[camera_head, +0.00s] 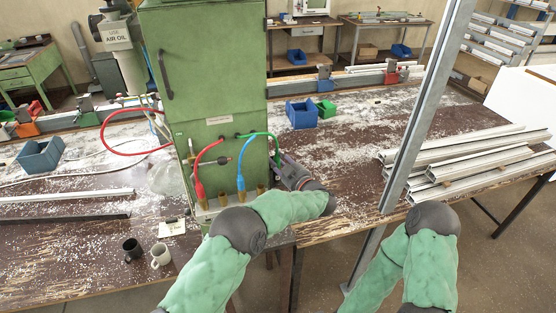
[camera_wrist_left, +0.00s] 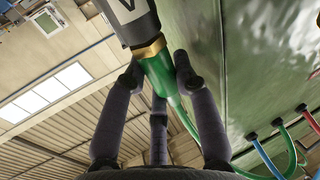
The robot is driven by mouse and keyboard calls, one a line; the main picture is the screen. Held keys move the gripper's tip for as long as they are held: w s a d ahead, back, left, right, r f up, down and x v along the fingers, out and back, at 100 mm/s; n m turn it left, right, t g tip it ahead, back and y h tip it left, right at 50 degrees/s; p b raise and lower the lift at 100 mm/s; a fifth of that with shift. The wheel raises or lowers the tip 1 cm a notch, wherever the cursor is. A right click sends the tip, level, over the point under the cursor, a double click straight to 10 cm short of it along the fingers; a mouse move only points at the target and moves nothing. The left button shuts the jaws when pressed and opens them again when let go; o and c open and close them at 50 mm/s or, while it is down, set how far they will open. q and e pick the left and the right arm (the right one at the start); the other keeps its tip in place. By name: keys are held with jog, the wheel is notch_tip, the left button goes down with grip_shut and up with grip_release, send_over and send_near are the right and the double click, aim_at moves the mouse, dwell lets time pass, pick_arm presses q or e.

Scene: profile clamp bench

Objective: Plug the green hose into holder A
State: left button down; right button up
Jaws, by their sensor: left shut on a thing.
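The green hose (camera_head: 274,147) runs from the front of the green cabinet to its right side in the head view. My left gripper (camera_head: 283,162) is shut on its green end (camera_wrist_left: 159,76), with the dark fingers around it in the left wrist view. A brass collar (camera_wrist_left: 149,47) meets this end, and above it is a dark cylinder (camera_wrist_left: 130,18) with a white letter, partly cut off, like an upside-down A. I cannot tell how far the end sits in the collar. My right gripper is out of view.
The green cabinet (camera_head: 203,70) stands close beside my left gripper. A grey post (camera_head: 415,120) rises between my arms. Metal profiles (camera_head: 470,160) lie at right.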

pick_arm(q)
jog(key=shift+f, duration=0.1)
jog(key=c, duration=0.9)
grip_release()
jog(key=p+v, duration=0.1)
jog(key=v, duration=0.8)
dwell(0.9)
dwell(0.5)
